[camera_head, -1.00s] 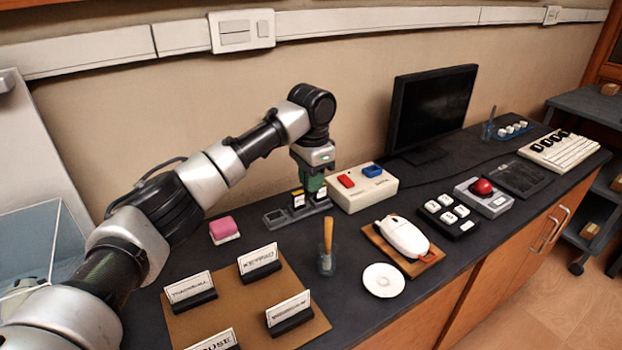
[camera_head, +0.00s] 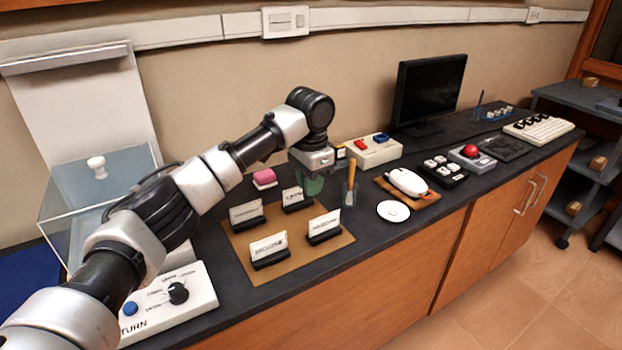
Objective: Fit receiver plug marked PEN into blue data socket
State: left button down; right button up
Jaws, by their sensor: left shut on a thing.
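My left gripper (camera_head: 312,182) hangs over the counter, pointing down, left of the socket box. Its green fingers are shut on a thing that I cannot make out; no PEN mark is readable. The white socket box (camera_head: 378,157) stands at the back of the counter. It has a red socket (camera_head: 361,142) on the left and a blue data socket (camera_head: 381,139) on the right, with nothing visible in the blue one. A small dark plug with a pale label (camera_head: 341,153) shows just right of my gripper, which hides most of the rack there. My right gripper is not in view.
A brown mat (camera_head: 290,262) with several name cards lies in front of my gripper.

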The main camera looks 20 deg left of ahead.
pick_arm(q)
jog(key=shift+s+f, duration=0.2)
jog(key=shift+f, duration=0.15)
jog(key=s+f+n, duration=0.2)
jog(key=s, duration=0.3)
jog(key=s+f+n, duration=0.3)
jog(key=s, duration=0.3)
jog(key=s+f+n, duration=0.2)
jog(key=s+n, duration=0.1)
jog(key=s, duration=0.2)
jog(key=shift+s+a+f, duration=0.15)
jog(key=shift+a+f, duration=0.15)
jog(key=shift+a, duration=0.05)
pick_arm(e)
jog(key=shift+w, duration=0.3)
